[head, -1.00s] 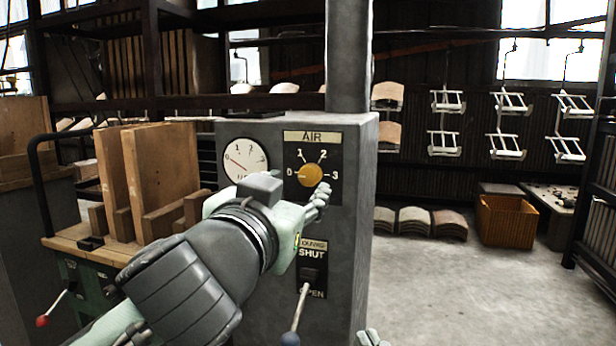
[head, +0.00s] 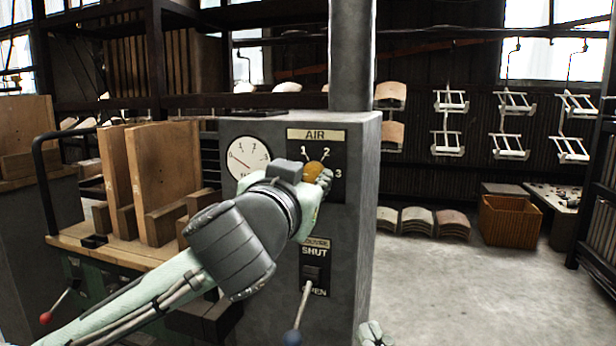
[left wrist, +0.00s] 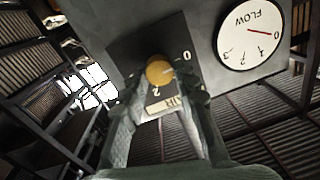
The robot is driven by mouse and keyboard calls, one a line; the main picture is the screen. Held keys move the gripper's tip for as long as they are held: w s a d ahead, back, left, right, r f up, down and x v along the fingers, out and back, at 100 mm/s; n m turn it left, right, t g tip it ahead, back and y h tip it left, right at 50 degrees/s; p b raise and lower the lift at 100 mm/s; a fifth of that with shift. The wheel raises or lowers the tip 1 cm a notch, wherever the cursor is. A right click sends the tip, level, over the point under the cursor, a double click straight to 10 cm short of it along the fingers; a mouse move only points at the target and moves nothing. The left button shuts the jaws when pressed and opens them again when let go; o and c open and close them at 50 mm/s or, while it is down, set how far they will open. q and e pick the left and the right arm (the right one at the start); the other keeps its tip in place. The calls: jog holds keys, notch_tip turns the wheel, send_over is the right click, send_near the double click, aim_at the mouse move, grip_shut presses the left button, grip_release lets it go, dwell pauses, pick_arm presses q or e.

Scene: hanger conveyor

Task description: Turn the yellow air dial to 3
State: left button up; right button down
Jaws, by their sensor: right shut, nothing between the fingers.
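The yellow air dial (head: 313,170) is on the dark AIR plate of the grey cabinet, partly covered by my left gripper (head: 318,182) in the head view. In the left wrist view the dial (left wrist: 160,71) appears upside down, its mark pointing roughly toward 0. My left gripper (left wrist: 162,106) is open there, one finger on each side of the dial's lower part; I cannot tell if they touch it. The 3 (head: 338,173) shows right of the dial. My right gripper (head: 372,335) shows only its tips at the bottom edge, shut and empty.
The FLOW gauge (head: 248,158) is left of the dial, its needle near 0. Below is a SHUT/OPEN lever (head: 300,315) sticking out toward me. A bench with wooden boards (head: 165,180) stands left.

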pick_arm(q)
grip_shut()
